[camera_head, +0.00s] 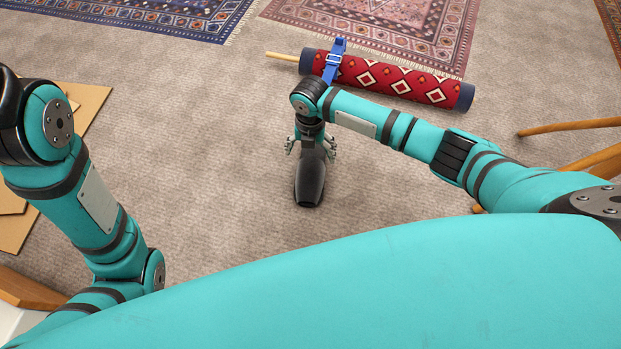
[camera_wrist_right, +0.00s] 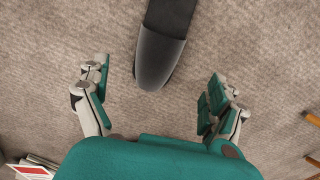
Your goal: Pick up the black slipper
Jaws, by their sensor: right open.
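The black slipper (camera_head: 310,182) lies on the grey-beige carpet, its rounded toe towards me in the head view. My right gripper (camera_head: 312,148) points down over its far part, which it partly hides. In the right wrist view the slipper (camera_wrist_right: 162,58) reaches in from the top edge, its toe between the spread fingers of the open right gripper (camera_wrist_right: 158,82). Carpet shows between the slipper and each finger, so neither appears to touch it. My left arm is at the left of the head view, but its gripper is not in view.
A rolled red rug (camera_head: 395,80) with a blue strap (camera_head: 334,62) lies just beyond the right gripper. Flat patterned rugs lie behind it. Wooden legs (camera_head: 568,127) stand at the right. Cardboard (camera_head: 88,101) lies at the left. Carpet around the slipper is clear.

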